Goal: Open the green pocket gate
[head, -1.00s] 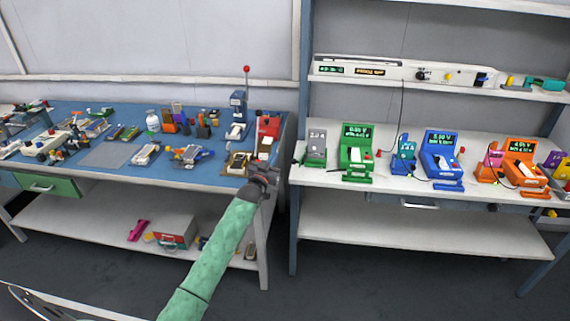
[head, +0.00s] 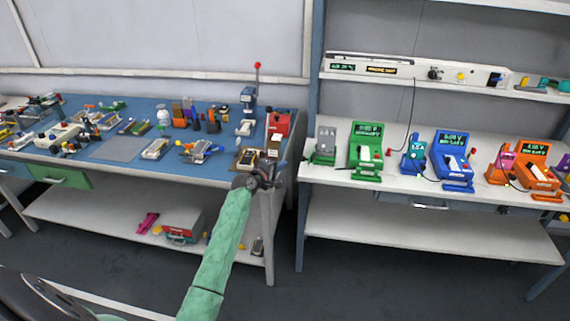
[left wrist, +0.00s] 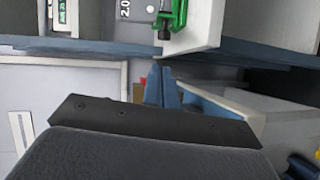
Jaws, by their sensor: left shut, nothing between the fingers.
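A green tester (head: 366,140) with a lit screen stands on the right bench, with a low green bar (head: 364,176) along its front; I cannot tell which green part is the pocket gate. My left gripper (head: 275,176) is shut and empty, to the left of the green tester and apart from it, near the gap between the benches. The left wrist view shows its closed fingertips (left wrist: 159,84) below a bench edge. A green part (left wrist: 174,14) with a dark knob shows at the top there. My right gripper is out of view.
A grey unit (head: 326,142) stands left of the green tester; blue (head: 453,153) and orange (head: 534,178) testers stand to the right. The right bench's white front edge (head: 330,178) lies beside my gripper. The blue left bench (head: 118,150) is crowded. A cable hangs behind the testers.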

